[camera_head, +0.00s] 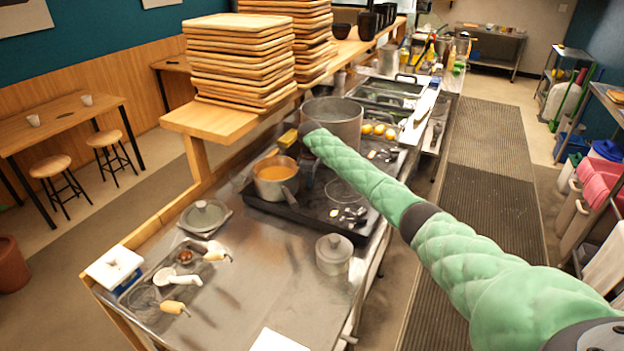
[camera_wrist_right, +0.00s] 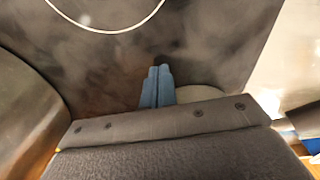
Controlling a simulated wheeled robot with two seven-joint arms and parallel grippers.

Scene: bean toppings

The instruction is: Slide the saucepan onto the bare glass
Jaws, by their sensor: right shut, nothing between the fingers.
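The saucepan (camera_head: 274,184), metal with orange contents, stands at the left of the black glass hob (camera_head: 318,218), its grey handle angled toward the front right. A bare ringed patch of glass (camera_head: 343,190) lies to its right; its pale ring (camera_wrist_right: 105,27) also shows in the wrist view. My right arm reaches over the hob from the right. My right gripper (camera_wrist_right: 157,82) is shut and empty, its blue fingertips together low over the dark glass. A curved metal wall (camera_wrist_right: 28,115), probably the saucepan, is at the wrist view's left. My left gripper is not in view.
A large pot (camera_head: 333,119) stands at the back of the hob. Small utensils (camera_head: 350,215) lie near its front right.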

